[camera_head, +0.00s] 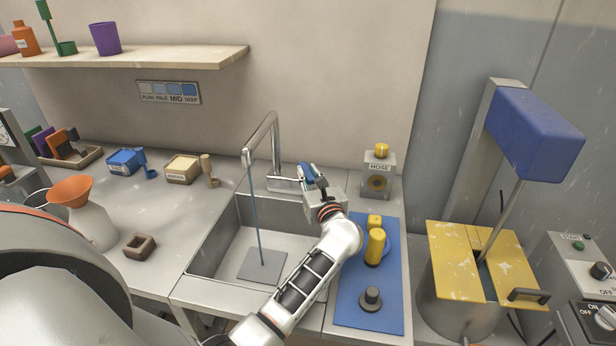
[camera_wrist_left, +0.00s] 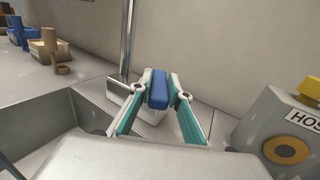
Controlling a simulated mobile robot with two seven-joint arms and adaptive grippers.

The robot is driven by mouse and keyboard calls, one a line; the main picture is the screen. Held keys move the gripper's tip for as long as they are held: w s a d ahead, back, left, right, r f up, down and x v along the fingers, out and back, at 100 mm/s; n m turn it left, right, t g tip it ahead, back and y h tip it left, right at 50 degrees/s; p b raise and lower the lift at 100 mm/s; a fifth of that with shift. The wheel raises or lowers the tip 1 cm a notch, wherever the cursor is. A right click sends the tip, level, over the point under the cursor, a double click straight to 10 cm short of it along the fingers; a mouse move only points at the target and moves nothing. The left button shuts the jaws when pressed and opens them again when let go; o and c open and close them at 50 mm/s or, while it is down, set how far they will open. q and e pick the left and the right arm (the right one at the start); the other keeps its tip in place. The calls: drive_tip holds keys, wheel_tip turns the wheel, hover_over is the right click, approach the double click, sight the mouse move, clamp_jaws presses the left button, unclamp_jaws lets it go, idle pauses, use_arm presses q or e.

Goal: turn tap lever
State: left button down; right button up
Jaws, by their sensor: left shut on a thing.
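The steel tap (camera_head: 262,140) rises behind the sink (camera_head: 222,232), and a thin blue stream of water (camera_head: 257,220) falls from its spout onto a grey square (camera_head: 263,265) in the basin. My left gripper (camera_head: 308,172) is at the tap's base on its right side. In the left wrist view the blue tap lever (camera_wrist_left: 158,90) sits between the two fingers of my left gripper (camera_wrist_left: 158,95), which is shut on it. The tap's upright post (camera_wrist_left: 128,40) stands just left of the fingers. My right gripper is not in view.
The HOSE box (camera_head: 378,175) with a yellow knob stands close right of my left gripper. A blue mat (camera_head: 350,318) holds yellow pieces (camera_head: 375,247) and a dark knobbed piece (camera_head: 371,298). Blue (camera_head: 123,162) and tan (camera_head: 182,169) containers stand left of the tap.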

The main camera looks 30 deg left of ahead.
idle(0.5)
use_arm(q)
drive_tip(key=c, duration=1.9)
unclamp_jaws()
drive_tip(key=shift+v, duration=3.85)
drive_tip(key=shift+w, duration=0.1)
